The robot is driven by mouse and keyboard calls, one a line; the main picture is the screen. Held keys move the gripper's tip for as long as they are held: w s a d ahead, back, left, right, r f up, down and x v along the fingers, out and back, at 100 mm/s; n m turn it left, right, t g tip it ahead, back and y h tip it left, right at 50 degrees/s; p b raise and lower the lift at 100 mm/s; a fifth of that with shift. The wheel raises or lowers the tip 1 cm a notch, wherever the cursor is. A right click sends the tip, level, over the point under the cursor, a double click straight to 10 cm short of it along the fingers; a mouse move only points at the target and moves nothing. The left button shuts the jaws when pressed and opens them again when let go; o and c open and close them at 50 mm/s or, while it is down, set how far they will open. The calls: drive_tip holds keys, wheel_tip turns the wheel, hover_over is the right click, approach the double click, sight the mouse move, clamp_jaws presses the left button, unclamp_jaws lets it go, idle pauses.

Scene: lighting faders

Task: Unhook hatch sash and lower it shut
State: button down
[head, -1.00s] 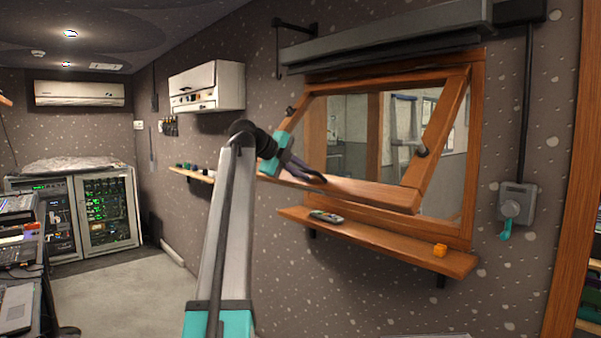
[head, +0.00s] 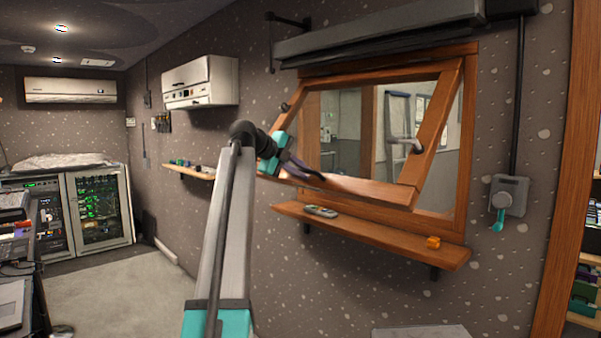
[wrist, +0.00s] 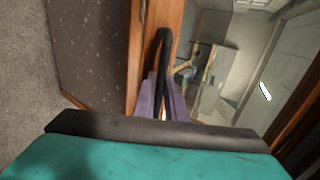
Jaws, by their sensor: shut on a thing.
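The hatch sash (head: 350,190) is a wooden frame hung from the top of the wooden hatch frame (head: 464,160). It stands tilted out into the room, its bottom rail above the sill shelf. My gripper (head: 312,171) is at the left part of the bottom rail, its purple fingers shut on a dark curved handle. In the wrist view this handle (wrist: 164,50) runs between the fingers, beside the wooden rail. A black bracket with a hanging hook (head: 271,55) is on the wall at upper left, apart from the sash. Where the fingers meet the handle is partly hidden.
A grey roller housing (head: 395,35) is above. A grey wall box with a teal lever (head: 508,197) is at right. The floor at left (head: 110,280) is clear.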

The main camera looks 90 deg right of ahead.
sight(311, 180)
drive_tip(key=shift+w+a+f+b+x, duration=0.1)
drive_tip(key=shift+f+b+x, duration=0.2)
drive_tip(key=shift+x, duration=0.55)
drive_tip(key=shift+w+a+f+b+x, duration=0.1)
drive_tip(key=shift+b+x, duration=0.3)
drive_tip(key=shift+x, duration=0.5)
drive_tip(key=shift+a+f+b+x, duration=0.15)
drive_tip(key=shift+b+x, duration=0.2)
drive_tip(key=shift+x, duration=0.5)
drive_tip(key=shift+d, duration=0.1)
